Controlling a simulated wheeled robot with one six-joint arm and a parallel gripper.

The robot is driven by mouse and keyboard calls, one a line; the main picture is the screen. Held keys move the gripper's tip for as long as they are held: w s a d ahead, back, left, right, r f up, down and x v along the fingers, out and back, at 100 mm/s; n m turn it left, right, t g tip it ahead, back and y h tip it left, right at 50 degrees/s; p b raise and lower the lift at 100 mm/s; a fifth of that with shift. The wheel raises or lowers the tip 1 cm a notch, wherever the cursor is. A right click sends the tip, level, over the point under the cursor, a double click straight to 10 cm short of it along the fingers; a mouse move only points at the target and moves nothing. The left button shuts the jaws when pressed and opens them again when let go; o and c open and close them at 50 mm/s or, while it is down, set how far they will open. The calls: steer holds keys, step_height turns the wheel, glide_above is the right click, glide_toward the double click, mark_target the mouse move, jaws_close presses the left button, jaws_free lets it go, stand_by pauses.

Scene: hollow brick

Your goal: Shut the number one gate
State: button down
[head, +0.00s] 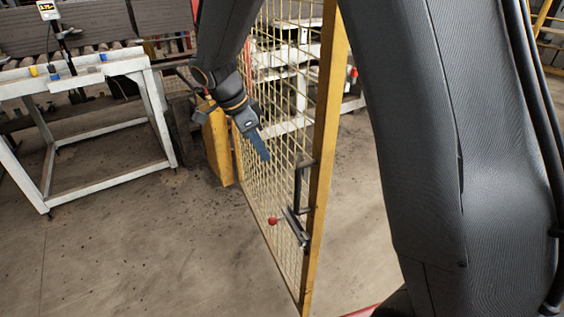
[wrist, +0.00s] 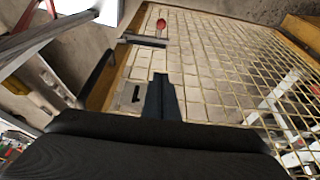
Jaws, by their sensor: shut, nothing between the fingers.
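The gate is a yellow-framed panel of yellow wire mesh (head: 282,95) in the middle of the head view. Its free edge, a yellow upright (head: 326,140), stands apart from any visible post, so the gate looks open. A dark pull handle (head: 299,185) and a latch with a red knob (head: 272,221) sit near that edge. The red knob (wrist: 161,24) also shows in the wrist view, ahead of the fingers. My gripper (head: 265,156) is shut and empty, its fingers pointing down beside the mesh, left of the handle. Contact with the mesh cannot be told. No gate number is visible.
A white-framed table (head: 105,75) with rollers stands at the left. A yellow post (head: 216,147) stands beside the gate's far edge. White racks (head: 300,75) show behind the mesh. The concrete floor (head: 150,245) between table and gate is clear. My arm covers much of the right.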

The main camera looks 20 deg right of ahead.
steer(key=w+d+f+p, duration=0.1)
steer(key=d+f+p, duration=0.3)
steer(key=d+f, duration=0.3)
steer(key=shift+p+x, duration=0.3)
steer(key=shift+x, duration=0.9)
steer(key=shift+w, duration=0.25)
